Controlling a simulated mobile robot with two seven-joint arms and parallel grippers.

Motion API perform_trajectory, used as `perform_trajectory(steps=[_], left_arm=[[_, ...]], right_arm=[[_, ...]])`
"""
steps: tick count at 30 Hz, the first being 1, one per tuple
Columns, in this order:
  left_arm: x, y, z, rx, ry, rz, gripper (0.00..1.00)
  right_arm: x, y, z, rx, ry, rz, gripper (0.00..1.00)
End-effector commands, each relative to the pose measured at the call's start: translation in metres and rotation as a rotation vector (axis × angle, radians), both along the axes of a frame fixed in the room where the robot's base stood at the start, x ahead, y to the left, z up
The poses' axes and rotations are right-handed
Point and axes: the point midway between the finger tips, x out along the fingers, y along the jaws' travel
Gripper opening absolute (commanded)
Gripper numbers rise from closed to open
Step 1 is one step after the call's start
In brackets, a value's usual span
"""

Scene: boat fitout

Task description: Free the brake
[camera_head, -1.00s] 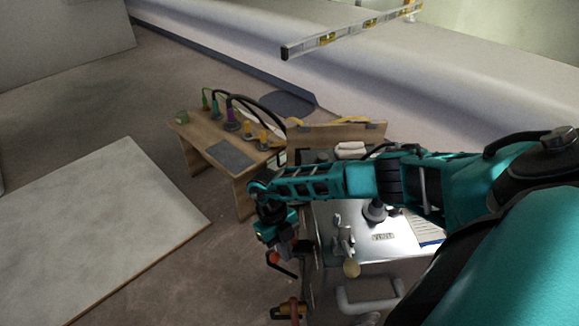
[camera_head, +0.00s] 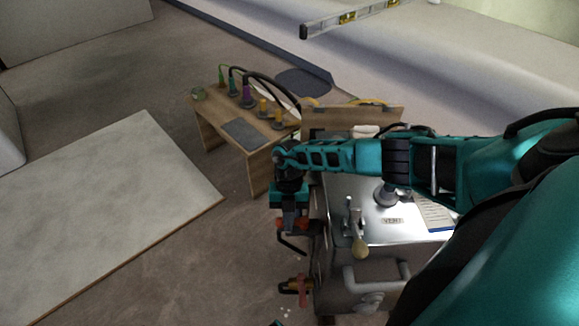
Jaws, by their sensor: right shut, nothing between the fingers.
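A metal cabinet (camera_head: 385,262) with a bright top stands below my right arm. On its top are a crank with a pale knob (camera_head: 360,246), a grey round-based fitting (camera_head: 386,196) and a small label plate (camera_head: 393,220). On its left side is a red-and-black lever-like part (camera_head: 290,243), and lower a yellow-and-black part with red (camera_head: 297,287). I cannot tell which of these is the brake. My right gripper (camera_head: 291,222) is shut and empty, pointing down at the cabinet's left side, close to the red-and-black part. Whether they touch is unclear.
A wooden bench (camera_head: 215,125) with several coloured plugs and black cables stands behind, left of the cabinet. A large pale board (camera_head: 115,205) lies at left. A spirit level (camera_head: 350,18) shows at the top. Bare floor (camera_head: 215,250) lies left of the cabinet.

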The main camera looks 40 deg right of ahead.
Motion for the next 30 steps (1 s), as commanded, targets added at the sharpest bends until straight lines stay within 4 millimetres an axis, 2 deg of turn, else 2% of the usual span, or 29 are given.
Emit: perform_trajectory(steps=[19, 23, 30], left_arm=[[0.000, 0.000, 0.003, 0.001, 0.001, 0.001, 1.00], [0.000, 0.001, 0.011, 0.001, 0.000, 0.001, 1.00], [-0.001, 0.001, 0.038, 0.001, -0.001, 0.003, 1.00]], right_arm=[[0.002, -0.003, 0.003, -0.002, -0.006, -0.013, 0.00], [0.003, -0.007, 0.013, -0.002, -0.006, -0.015, 0.00], [0.004, -0.022, 0.048, -0.003, -0.004, -0.018, 0.00]])
